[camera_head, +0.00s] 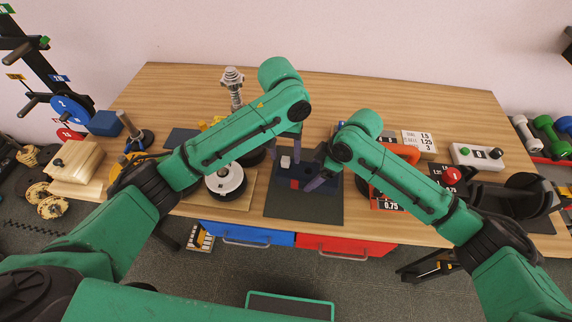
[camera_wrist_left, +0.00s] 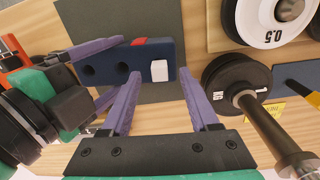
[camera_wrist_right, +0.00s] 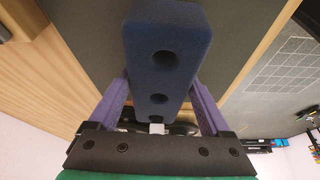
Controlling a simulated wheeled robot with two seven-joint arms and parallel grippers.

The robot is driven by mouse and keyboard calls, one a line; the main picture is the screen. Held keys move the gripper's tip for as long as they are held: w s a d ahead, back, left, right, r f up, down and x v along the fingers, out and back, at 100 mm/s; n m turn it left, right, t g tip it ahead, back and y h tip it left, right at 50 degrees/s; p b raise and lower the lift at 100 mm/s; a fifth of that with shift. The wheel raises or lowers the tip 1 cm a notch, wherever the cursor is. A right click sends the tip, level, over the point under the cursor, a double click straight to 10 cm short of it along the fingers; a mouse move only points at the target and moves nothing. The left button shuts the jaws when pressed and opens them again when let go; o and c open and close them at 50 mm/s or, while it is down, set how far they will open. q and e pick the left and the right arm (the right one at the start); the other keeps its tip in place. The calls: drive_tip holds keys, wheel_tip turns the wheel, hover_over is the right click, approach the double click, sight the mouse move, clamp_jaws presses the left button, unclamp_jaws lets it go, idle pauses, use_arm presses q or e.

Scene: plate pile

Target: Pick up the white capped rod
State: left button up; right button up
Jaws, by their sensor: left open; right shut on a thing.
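The white capped rod shows as a small white cap (camera_head: 285,161) standing in one end of a dark blue block with holes. The cap also shows in the left wrist view (camera_wrist_left: 159,70); any shaft below it is hidden. The block (camera_wrist_left: 104,65) lies over a dark mat and has empty holes beside the cap. My left gripper (camera_head: 286,152) is open above the cap, and in the left wrist view its fingers (camera_wrist_left: 162,82) stand on either side of it, apart from it. My right gripper (camera_head: 318,174) is shut on the block, its fingers along both sides in the right wrist view (camera_wrist_right: 158,90).
The dark mat (camera_head: 325,211) lies at the table's front edge above a blue drawer (camera_head: 246,234) and a red drawer (camera_head: 345,246). A white weight plate (camera_head: 226,181) is left of the mat. Dark plates and an orange piece (camera_head: 400,152) crowd the right side.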

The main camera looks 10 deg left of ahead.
use_arm(q)
wheel_tip(320, 180, down, 2)
drive_tip(key=shift+f, duration=0.2)
clamp_jaws()
drive_tip(key=shift+r, duration=0.15)
wheel_tip(320, 180, up, 10)
drive_tip(key=shift+f, duration=0.1)
use_arm(e)
drive_tip(key=o, duration=1.4)
drive_tip(key=v, duration=1.2)
